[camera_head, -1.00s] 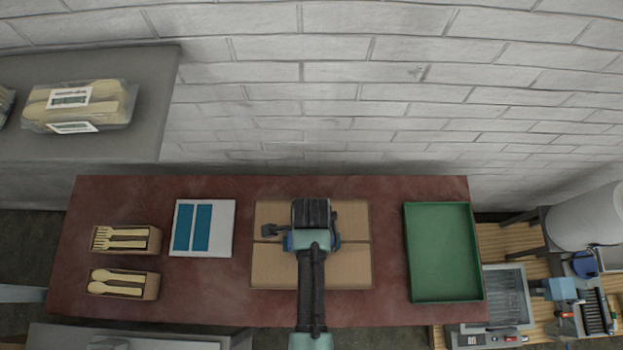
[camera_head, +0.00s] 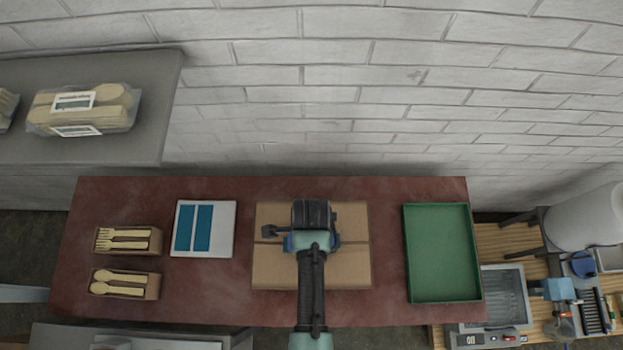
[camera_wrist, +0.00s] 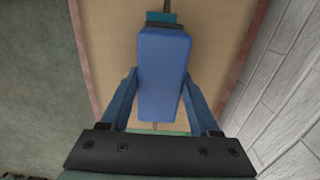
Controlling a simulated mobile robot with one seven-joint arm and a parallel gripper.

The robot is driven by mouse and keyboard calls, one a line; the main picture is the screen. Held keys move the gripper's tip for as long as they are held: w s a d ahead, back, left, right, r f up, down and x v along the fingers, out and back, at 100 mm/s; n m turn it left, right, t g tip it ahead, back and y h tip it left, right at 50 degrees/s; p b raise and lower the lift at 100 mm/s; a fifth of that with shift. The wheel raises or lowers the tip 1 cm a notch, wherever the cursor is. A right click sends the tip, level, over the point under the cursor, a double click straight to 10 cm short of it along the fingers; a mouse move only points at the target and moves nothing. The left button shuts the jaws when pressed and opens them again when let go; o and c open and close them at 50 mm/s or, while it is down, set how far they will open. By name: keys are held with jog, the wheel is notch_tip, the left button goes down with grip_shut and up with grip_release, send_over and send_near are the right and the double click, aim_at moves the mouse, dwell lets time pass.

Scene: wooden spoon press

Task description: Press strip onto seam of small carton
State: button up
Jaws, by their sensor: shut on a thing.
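The small brown carton (camera_head: 272,270) lies flat in the middle of the red-brown table, with a dark seam (camera_head: 265,242) across it. My gripper (camera_wrist: 160,78) is over the carton and shut on a blue block (camera_wrist: 163,85). In the wrist view the block covers much of the carton and seam. A teal strip (camera_wrist: 161,17) shows at the block's far end, lying along the seam. Whether the block touches the strip cannot be told. In the head view my arm hides the block and strip. A white sheet (camera_head: 224,228) with two teal strips (camera_head: 193,228) lies left of the carton.
A green tray (camera_head: 441,292) lies right of the carton. Two small boxes of wooden forks (camera_head: 125,240) and spoons (camera_head: 122,283) stand at the left. A grey shelf (camera_head: 120,155) with bagged spoons is at the back left. Bare table separates carton and tray.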

jog(key=shift+w+r+p, duration=0.1)
jog(key=shift+r+p, duration=2.95)
jog(key=shift+r, duration=0.2)
jog(key=shift+f, duration=0.1)
jog(key=shift+w+f+n+b, duration=0.2)
jog(key=shift+w+n+b, duration=0.1)
jog(key=shift+b, duration=0.3)
jog(key=shift+w+f+n+b, duration=0.15)
jog(key=shift+w+n+b, duration=0.15)
jog(key=shift+n+b, duration=0.35)
jog(key=w+r+n+b, duration=0.1)
jog(key=w+n+b, duration=0.5)
jog(key=n+b, duration=0.7)
jog(key=shift+n, duration=1.55)
